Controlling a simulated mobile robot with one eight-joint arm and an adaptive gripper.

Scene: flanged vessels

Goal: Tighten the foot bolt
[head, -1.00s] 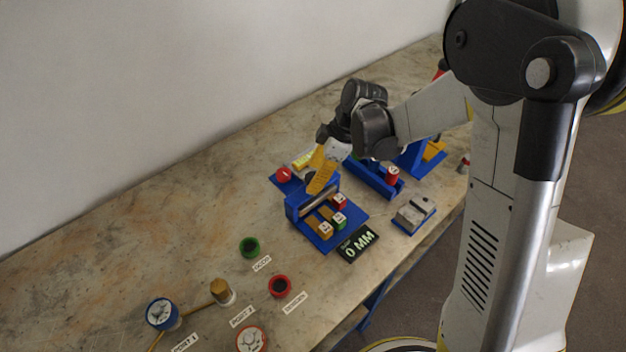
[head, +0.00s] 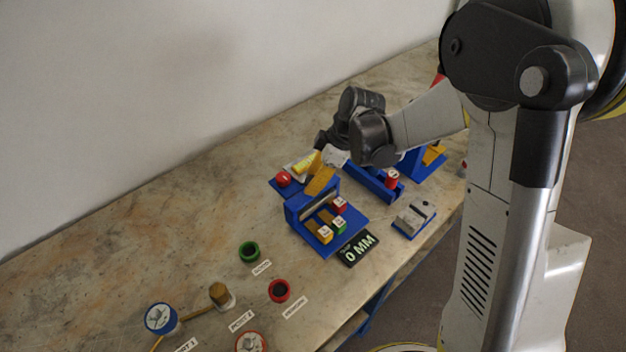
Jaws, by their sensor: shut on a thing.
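My gripper (head: 316,182) reaches down from the upper right to the blue fixture (head: 294,208) on the bench. Its yellow fingers are at the fixture's upper back side, and its pale body is tilted to the right. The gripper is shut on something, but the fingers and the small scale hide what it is. I cannot make out the foot bolt for certain. The fixture has a grey metal bar and a blue base with small red, green and yellow labelled blocks at its front.
The left bench is mostly clear.

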